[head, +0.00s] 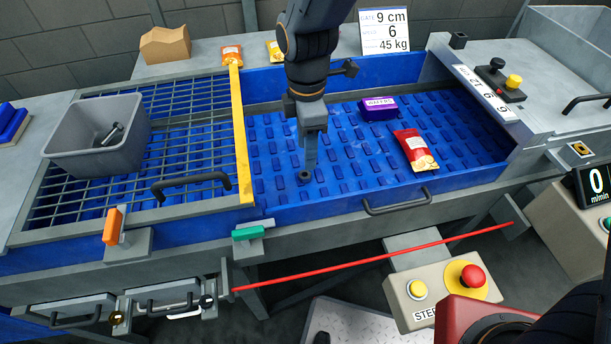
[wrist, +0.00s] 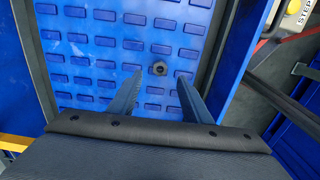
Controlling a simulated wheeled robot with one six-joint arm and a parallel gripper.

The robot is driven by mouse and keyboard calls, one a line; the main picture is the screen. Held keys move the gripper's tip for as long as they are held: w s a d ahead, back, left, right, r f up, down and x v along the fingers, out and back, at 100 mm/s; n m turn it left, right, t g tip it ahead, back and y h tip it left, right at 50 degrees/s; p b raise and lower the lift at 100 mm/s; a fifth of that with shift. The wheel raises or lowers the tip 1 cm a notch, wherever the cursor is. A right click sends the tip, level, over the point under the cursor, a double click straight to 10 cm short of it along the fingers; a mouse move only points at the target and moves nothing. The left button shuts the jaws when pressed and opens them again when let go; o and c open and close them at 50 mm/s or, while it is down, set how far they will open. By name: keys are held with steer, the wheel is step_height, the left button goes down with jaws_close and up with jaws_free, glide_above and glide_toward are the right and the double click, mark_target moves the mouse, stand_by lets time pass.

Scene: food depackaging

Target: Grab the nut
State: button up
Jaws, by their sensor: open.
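The nut (head: 304,176) is a small dark ring lying on the blue studded belt (head: 270,160), near the belt's front side. In the wrist view the nut (wrist: 159,68) lies just beyond my fingertips, roughly midway between them. My gripper (head: 311,165) points down close above the nut in the head view. Its two blue-grey fingers show apart in the wrist view (wrist: 156,80), with nothing between them. The exact gap between the fingertips and the belt cannot be told.
A purple wafers pack (head: 378,108) and a red snack pack (head: 415,150) lie on the belt to the right. A yellow-edged metal grid (head: 240,140) stands at the left, with a grey bin (head: 75,150) on it. A blue side wall (head: 330,208) runs along the front.

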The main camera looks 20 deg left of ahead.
mark_target(306, 174)
steer(key=shift+f+p, duration=1.2)
steer(key=shift+f, duration=2.55)
jaws_close()
steer(key=shift+r, duration=0.1)
